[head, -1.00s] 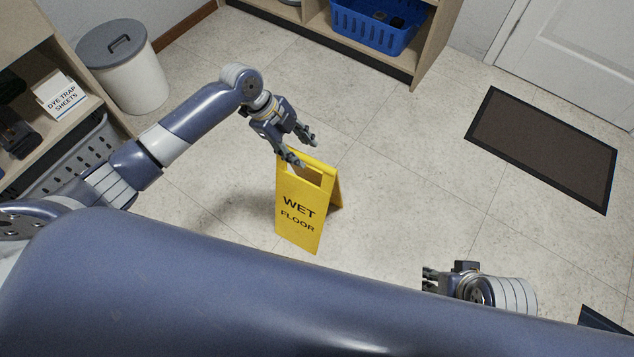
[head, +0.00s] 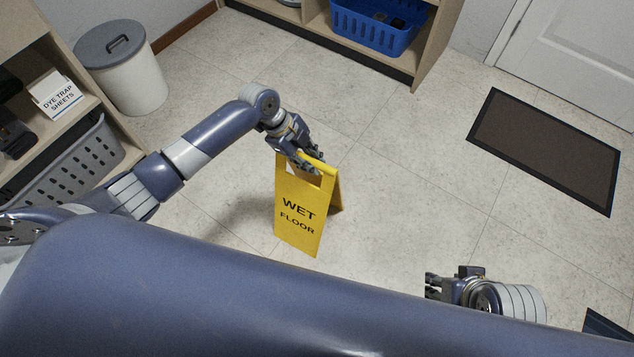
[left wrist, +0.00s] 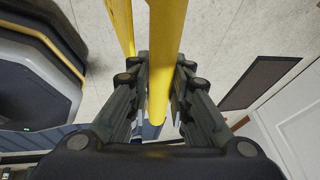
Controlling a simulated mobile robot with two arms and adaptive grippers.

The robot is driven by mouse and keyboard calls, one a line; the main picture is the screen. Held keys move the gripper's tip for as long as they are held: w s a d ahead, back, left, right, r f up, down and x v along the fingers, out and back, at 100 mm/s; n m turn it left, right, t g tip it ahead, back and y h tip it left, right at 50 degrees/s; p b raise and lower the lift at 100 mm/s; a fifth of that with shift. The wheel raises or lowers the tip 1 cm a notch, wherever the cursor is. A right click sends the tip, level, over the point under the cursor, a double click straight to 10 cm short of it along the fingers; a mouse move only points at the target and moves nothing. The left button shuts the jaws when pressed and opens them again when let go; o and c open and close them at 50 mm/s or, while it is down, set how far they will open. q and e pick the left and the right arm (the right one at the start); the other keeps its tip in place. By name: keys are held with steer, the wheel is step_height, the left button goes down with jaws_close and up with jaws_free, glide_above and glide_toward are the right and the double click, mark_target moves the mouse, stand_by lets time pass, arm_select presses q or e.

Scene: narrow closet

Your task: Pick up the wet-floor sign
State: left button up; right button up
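The yellow wet-floor sign (head: 298,215) stands upright on the floor in the head view, its two panels spread apart at the bottom. My left gripper (head: 310,165) is at its top handle bar. In the left wrist view, the bar of the sign (left wrist: 165,50) runs between the fingers of my left gripper (left wrist: 162,62). The fingers lie close against both sides of the bar and look closed on it. My right gripper (head: 431,285) is low at the right in the head view, away from the sign; its finger opening is not clear.
A white bin (head: 130,75) with a grey lid and a shelf with a grey basket (head: 70,165) stand at the left. A blue crate (head: 375,27) sits in the back shelf. A dark mat (head: 545,148) lies by the white door (head: 580,50). The floor around the sign is clear.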

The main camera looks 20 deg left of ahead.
arm_select(q)
steer(key=shift+w+r, duration=0.1)
jaws_close()
steer(key=shift+r+p, duration=0.7)
steer(key=shift+r, duration=1.15)
steer(key=shift+s+a, duration=0.4)
steer(key=shift+s, duration=0.15)
steer(key=s+a+r+p, duration=0.1)
steer(key=s+a+p, duration=0.1)
steer(key=s+a, duration=0.6)
steer(key=s, duration=0.3)
steer(key=shift+s+a+p, duration=0.3)
steer(key=shift+s+p, duration=0.05)
steer(key=shift+s, duration=0.05)
arm_select(e)
steer(key=x, duration=0.6)
steer(key=shift+f+g, duration=0.3)
steer(key=shift+s, duration=0.2)
